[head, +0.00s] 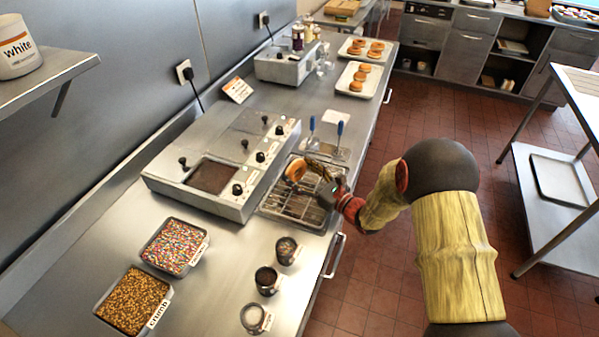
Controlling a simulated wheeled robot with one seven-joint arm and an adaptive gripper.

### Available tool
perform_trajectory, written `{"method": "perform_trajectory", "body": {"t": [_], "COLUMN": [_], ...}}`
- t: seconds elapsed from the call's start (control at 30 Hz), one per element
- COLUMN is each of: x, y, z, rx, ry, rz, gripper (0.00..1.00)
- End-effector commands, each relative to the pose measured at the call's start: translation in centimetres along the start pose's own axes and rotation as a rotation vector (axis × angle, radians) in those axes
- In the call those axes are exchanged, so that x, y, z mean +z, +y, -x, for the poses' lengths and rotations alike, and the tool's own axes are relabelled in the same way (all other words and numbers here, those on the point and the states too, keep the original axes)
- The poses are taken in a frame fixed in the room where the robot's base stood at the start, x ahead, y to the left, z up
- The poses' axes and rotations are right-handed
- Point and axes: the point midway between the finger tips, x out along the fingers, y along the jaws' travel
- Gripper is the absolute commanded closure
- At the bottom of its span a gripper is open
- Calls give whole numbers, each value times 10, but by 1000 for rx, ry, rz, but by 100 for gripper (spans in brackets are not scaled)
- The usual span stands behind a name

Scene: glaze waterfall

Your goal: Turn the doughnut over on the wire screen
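The doughnut (294,171), a golden-brown ring, is tilted up on edge over the far left part of the wire screen (284,205). The screen is a metal rack on the steel counter beside the fryer-like unit. My gripper (306,170) reaches in from the right over the screen, with its fingertips at the doughnut's right side. It appears shut on the doughnut. The far finger and the exact contact are too small to see clearly. I cannot tell whether the doughnut's lower edge touches the screen.
The steel unit with knobs (240,205) stands close left of the screen. Two blue-handled tools (340,128) stand just behind it. Small cups (287,250) and trays of sprinkles (172,246) and crumbs (133,301) sit in front. Trays of doughnuts (345,92) lie far back.

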Motion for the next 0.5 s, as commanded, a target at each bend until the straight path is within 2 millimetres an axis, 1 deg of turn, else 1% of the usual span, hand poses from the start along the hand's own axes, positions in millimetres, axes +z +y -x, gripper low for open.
{"method": "perform_trajectory", "body": {"t": [0.03,0.33,0.5], "x": [0,0,0], "y": [0,0,0], "z": [0,0,0], "rx": [0,0,0], "ry": [0,0,0], "rz": [0,0,0], "gripper": [28,11,11]}}
